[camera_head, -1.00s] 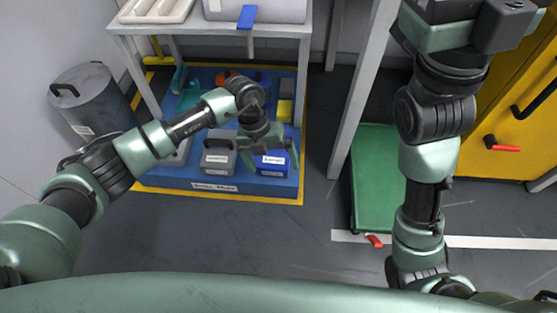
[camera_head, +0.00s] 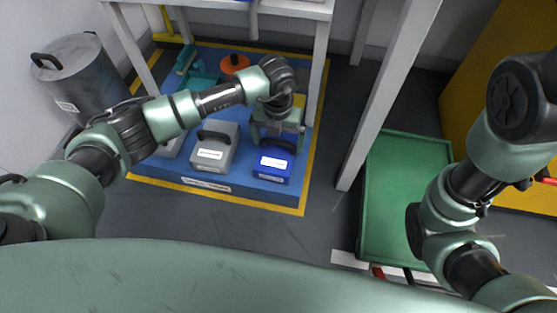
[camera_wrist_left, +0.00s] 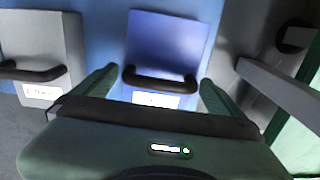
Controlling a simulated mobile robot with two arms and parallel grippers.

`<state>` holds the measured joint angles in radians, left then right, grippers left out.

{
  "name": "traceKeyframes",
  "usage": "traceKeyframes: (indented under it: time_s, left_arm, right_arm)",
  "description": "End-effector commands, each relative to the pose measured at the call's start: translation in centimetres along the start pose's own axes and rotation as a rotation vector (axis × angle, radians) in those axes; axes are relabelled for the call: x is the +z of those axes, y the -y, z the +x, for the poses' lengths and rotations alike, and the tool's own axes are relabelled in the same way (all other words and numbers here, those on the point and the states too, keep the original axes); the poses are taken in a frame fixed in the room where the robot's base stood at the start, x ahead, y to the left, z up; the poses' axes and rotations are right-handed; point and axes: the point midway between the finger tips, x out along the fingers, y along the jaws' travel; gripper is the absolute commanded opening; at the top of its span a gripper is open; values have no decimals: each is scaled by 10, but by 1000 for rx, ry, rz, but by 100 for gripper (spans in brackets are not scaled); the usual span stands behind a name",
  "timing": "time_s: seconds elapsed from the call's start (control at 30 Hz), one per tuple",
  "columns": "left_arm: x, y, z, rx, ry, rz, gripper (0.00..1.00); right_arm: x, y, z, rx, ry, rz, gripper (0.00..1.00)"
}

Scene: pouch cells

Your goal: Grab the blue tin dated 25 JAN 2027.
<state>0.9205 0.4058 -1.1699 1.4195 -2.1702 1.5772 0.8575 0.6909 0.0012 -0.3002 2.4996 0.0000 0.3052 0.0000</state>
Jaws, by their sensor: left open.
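A blue tin (camera_head: 270,167) with a black handle and a white label stands on the blue platform, at its front right. The label's date is too small to read. My left gripper (camera_head: 278,138) is open and empty, over the back part of this tin in the head view. In the left wrist view the blue tin (camera_wrist_left: 170,40) lies between the two spread fingers (camera_wrist_left: 158,88), with its black handle across the gap. I cannot tell whether the fingers touch it. My right arm shows at the right, but its gripper is out of view.
A grey tin (camera_head: 214,155) with a black handle stands left of the blue one, with a gap between. A grey drum (camera_head: 80,75) stands left, a green cart (camera_head: 385,200) right.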

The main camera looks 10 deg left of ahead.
Motion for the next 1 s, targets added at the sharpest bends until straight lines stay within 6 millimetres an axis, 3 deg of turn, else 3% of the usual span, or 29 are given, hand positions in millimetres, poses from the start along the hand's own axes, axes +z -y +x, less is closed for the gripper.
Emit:
traceKeyframes:
  time_s: [0.17, 0.53, 0.8, 0.83, 1.0]
  left_arm:
    - [0, 0, 8, -1, 0, 1, 100]
    - [-1, 1, 54, -1, -1, 1, 100]
    - [-1, 1, 54, -1, 0, 1, 100]
    - [-1, 1, 54, -1, 0, 1, 97]
    - [-1, 1, 54, -1, 0, 1, 50]
  right_arm:
    - [-4, 2, -5, -2, -6, -1, 0]
    - [-18, 10, -46, -2, -5, -1, 0]
    - [-18, 10, -45, -2, -5, 0, 0]
    - [-18, 10, -45, -2, -5, 0, 0]
    - [-18, 10, -45, -2, -5, 0, 0]
